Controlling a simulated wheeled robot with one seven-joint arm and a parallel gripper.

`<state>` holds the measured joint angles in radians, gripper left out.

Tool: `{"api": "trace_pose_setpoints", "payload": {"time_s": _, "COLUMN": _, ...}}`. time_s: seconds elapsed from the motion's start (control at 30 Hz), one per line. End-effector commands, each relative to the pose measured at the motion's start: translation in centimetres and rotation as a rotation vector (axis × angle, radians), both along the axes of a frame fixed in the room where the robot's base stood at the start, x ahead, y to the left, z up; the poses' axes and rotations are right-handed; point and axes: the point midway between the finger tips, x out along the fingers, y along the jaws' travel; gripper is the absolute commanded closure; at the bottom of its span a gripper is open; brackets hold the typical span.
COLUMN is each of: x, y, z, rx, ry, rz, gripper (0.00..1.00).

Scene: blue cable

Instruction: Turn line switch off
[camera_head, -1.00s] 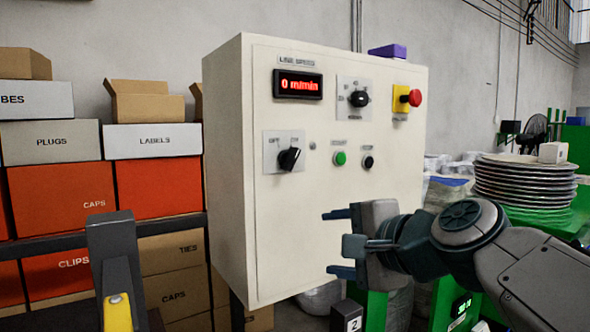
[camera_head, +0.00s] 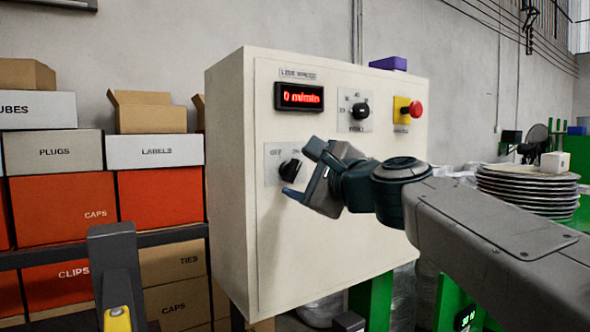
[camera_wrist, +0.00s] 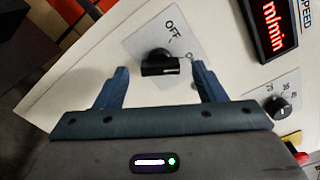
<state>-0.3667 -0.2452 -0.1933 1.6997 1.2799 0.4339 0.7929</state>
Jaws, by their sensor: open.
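The line switch is a black rotary knob (camera_head: 290,170) on a grey plate (camera_head: 273,168) marked OFF and ON, on the left of the cream control panel (camera_head: 330,240). In the wrist view the knob (camera_wrist: 160,63) lies between and slightly beyond my fingertips, with the OFF label above it. The ON label is partly hidden by a finger. My gripper (camera_head: 299,173) is open and empty, one blue finger on either side of the knob in the wrist view (camera_wrist: 158,78). I cannot tell whether either finger touches it.
The display (camera_head: 299,97) reads 0 m/min. A speed dial (camera_head: 360,111) and a red emergency button (camera_head: 415,109) on a yellow base are to the right. My arm hides the lower buttons. Shelved boxes (camera_head: 62,210) stand left of the panel.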

Motion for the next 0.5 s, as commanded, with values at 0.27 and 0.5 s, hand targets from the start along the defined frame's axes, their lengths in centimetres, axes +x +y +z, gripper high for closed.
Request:
{"api": "trace_pose_setpoints", "payload": {"time_s": 0.27, "x": 2.2, "y": 1.5, "z": 0.0, "rx": -0.001, "ry": 0.000, "rz": 0.001, "gripper": 0.36}}
{"api": "trace_pose_setpoints", "payload": {"time_s": 0.5, "x": 2.4, "y": 1.6, "z": 0.0, "rx": -0.001, "ry": -0.001, "rz": 0.000, "gripper": 0.36}}
